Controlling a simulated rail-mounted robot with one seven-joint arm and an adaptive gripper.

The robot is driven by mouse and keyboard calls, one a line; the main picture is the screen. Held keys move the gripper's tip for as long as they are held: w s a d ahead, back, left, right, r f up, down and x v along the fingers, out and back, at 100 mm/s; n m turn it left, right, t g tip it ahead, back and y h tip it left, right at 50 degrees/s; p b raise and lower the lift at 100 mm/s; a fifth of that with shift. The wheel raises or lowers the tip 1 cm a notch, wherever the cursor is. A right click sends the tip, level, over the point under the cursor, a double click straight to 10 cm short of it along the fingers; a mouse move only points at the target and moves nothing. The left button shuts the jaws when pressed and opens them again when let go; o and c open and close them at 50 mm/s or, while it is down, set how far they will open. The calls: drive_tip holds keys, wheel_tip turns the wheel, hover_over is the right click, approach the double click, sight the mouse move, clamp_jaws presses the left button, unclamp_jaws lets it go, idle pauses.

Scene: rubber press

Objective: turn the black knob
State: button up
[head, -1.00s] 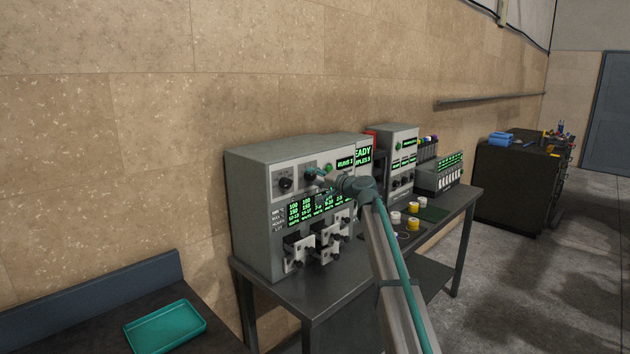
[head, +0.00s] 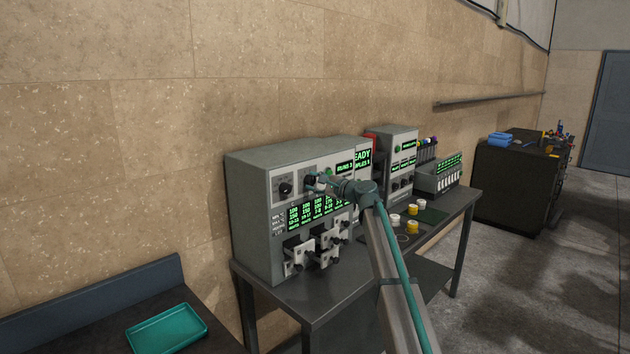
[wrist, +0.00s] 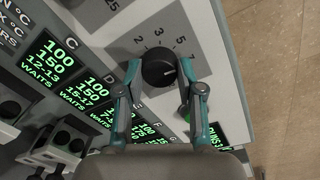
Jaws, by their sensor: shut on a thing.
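In the head view the knob (head: 309,181) is small and partly hidden by my gripper. My gripper (wrist: 160,76) has its two teal fingers on opposite sides of the knob and is shut on it. The pointer line faces toward the right finger. In the head view my gripper (head: 318,183) reaches the upper front of the grey machine (head: 252,214).
A second black knob (head: 285,187) is left of it on the same panel. Green displays (head: 305,213) and several levers (head: 300,252) are below. A green button (wrist: 185,112) is close to the right finger. A teal tray (head: 166,328) lies at the lower left.

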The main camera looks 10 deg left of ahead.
drive_tip(key=shift+m+p, duration=0.4)
drive_tip(key=shift+m, duration=0.6)
drive_tip(key=o, duration=1.1)
drive_tip(key=shift+o, duration=0.2)
drive_tip(key=v, duration=1.2)
drive_tip(key=shift+f, duration=0.15)
